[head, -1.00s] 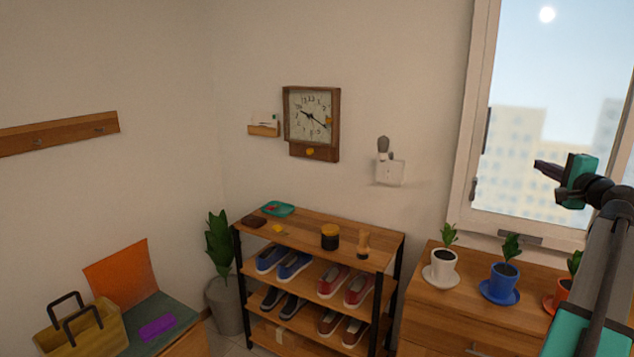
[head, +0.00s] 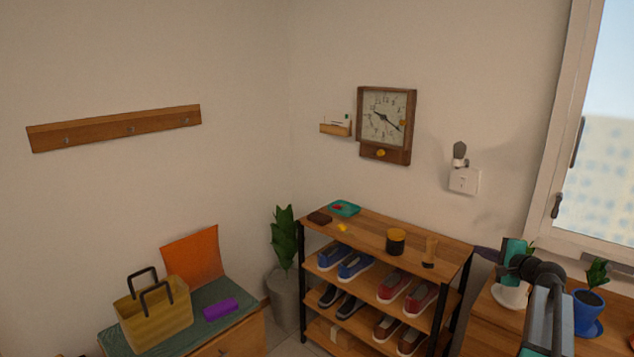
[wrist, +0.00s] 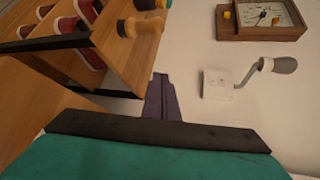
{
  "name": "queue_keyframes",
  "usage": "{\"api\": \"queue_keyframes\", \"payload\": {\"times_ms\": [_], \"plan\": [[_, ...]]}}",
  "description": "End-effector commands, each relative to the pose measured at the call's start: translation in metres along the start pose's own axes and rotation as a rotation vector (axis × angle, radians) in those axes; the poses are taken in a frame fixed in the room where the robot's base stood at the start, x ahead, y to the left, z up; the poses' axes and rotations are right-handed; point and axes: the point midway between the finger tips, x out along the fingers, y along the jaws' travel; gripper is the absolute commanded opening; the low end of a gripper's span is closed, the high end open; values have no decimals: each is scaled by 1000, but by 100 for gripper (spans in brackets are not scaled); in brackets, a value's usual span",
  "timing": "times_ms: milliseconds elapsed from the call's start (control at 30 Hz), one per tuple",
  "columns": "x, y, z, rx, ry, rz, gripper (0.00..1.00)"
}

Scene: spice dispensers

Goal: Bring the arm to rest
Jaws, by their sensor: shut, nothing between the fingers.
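My gripper (head: 483,253) is at the right of the head view, in front of the wooden drawer unit (head: 490,325) and near the shelf's right end. In the wrist view its dark fingers (wrist: 161,92) are together and hold nothing. They show against the pale wall, apart from the shelf and the wall-mounted crank. My arm reaches up from the lower right of the head view and hides part of a white potted plant (head: 508,294).
A clock (head: 387,120) and a crank box (head: 464,181) are on the wall. A blue potted plant (head: 588,306) stands right of my arm. A basket (head: 155,315) sits on the bench at lower left.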

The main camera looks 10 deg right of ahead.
Motion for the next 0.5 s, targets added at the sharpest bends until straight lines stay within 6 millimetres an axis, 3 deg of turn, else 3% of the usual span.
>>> {"api": "queue_keyframes", "payload": {"times_ms": [33,200,500], "plan": [[14,21,16,0,-22,28,0],[49,84,62,-11,-81,119,0],[89,201,147,-58,-191,291,0]]}}
